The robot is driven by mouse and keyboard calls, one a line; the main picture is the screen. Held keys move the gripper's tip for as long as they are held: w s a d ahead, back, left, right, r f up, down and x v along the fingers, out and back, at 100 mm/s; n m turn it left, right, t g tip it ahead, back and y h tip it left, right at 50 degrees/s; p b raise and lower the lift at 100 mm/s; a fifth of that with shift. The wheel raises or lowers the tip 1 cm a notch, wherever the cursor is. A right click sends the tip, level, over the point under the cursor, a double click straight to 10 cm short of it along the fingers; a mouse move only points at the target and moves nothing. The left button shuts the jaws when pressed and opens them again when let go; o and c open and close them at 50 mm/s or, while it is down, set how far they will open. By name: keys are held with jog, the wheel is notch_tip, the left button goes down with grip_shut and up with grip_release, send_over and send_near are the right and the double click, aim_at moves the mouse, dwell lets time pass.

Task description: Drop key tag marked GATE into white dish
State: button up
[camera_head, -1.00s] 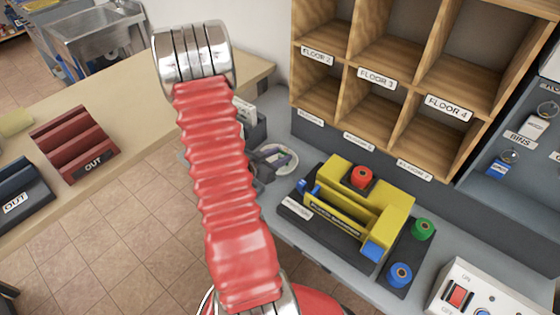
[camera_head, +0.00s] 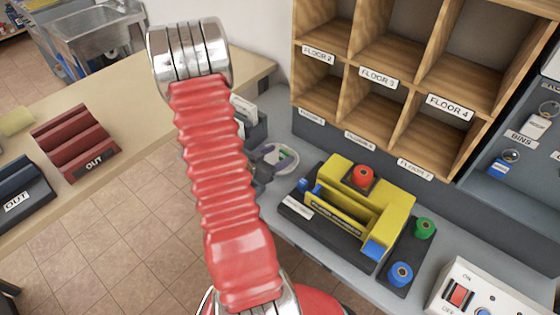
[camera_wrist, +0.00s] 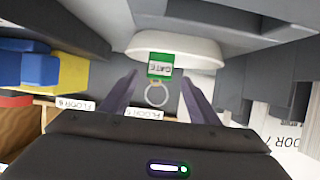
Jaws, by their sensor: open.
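The green key tag marked GATE (camera_wrist: 160,66) shows in the wrist view, with its label upside down and its metal ring (camera_wrist: 156,95) toward me. It overlaps the near rim of the white dish (camera_wrist: 192,50); I cannot tell whether it rests in the dish or is just above it. My gripper (camera_wrist: 158,80) is open, with one dark purple finger on each side of the tag and ring, apart from them. In the head view the white dish (camera_head: 290,160) sits on the grey counter, partly hidden by my gripper (camera_head: 268,163).
A yellow machine (camera_head: 375,205) with red, green and blue spools stands right of the dish. Wooden pigeonholes (camera_head: 375,75) rise behind. A grey holder with cards (camera_head: 247,115) stands to the dish's left. A switch box (camera_head: 490,290) is at the lower right.

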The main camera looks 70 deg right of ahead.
jog(key=v, duration=1.2)
jog(key=shift+a, duration=0.35)
jog(key=shift+w+r, duration=0.1)
dwell(0.5)
jog(key=w+a+r+n+t+y, duration=0.1)
jog(key=w+a+r+n+t, duration=0.2)
jog(key=w, duration=0.4)
jog(key=w+a+r+n+t+y, duration=0.1)
jog(key=w+a+t, duration=0.25)
jog(key=w, duration=0.45)
jog(key=w+a+r+n+t+y, duration=0.1)
jog(key=w+a+r+n+t, duration=0.1)
jog(key=w+t, duration=0.35)
jog(key=w+a+r+n+t+y, duration=0.1)
jog(key=w+a+r+n+y, duration=0.25)
jog(key=w+a, duration=0.4)
jog(key=a+r+n+t+y, duration=0.1)
jog(key=a+r+n+y, duration=0.25)
jog(key=a, duration=0.55)
jog(key=a+r+n+y, duration=0.2)
jog(key=a+r+n, duration=0.15)
jog(key=a, duration=0.45)
jog(key=s+a+r+n+g, duration=0.1)
jog(key=s+a+r+n, duration=0.1)
jog(key=s, duration=0.6)
jog(key=s+a+r+n+g, duration=0.2)
jog(key=s+a+r+n, duration=0.1)
jog(key=s, duration=0.5)
jog(key=shift+a+n, duration=0.55)
jog(key=shift+a, duration=0.45)
